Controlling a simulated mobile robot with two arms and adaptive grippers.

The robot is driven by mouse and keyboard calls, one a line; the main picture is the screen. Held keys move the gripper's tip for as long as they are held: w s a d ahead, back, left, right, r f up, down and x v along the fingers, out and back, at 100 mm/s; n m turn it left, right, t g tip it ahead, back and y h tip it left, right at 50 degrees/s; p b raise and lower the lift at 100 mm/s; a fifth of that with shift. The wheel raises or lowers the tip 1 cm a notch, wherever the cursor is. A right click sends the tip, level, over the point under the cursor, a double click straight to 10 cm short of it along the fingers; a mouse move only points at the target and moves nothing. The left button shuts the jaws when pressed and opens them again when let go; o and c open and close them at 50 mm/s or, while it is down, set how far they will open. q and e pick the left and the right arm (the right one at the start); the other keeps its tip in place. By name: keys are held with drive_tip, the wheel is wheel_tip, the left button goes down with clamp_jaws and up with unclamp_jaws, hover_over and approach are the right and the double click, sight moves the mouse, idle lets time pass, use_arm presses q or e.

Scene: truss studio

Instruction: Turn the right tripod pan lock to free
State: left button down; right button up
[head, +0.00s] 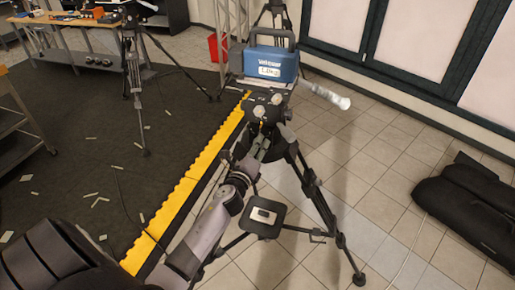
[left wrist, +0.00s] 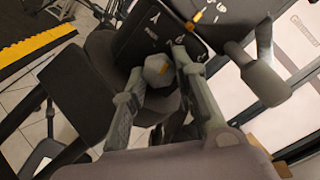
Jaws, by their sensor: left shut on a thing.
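The right tripod (head: 309,188) stands on the tiles in the middle of the head view, its dark head (head: 254,103) carrying a blue box (head: 271,64). My left gripper (head: 262,146) reaches up to the near underside of that head. A dark plate with white markings (left wrist: 152,28) is just beyond the knob. The knob itself is hidden by my gripper in the head view. My right gripper is not in view.
A light pan handle (head: 328,95) sticks out right of the tripod head. Another tripod (head: 133,75) stands on the dark mat (head: 60,125) at left, edged by a yellow strip (head: 195,178). A black bag (head: 470,213) lies at right. Tiles between are mostly clear.

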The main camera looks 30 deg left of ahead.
use_arm(q)
drive_tip(key=shift+r+n, duration=0.1)
drive_tip(key=shift+n, duration=3.6)
drive_tip(key=c, duration=1.3)
unclamp_jaws()
drive_tip(key=v, duration=0.8)
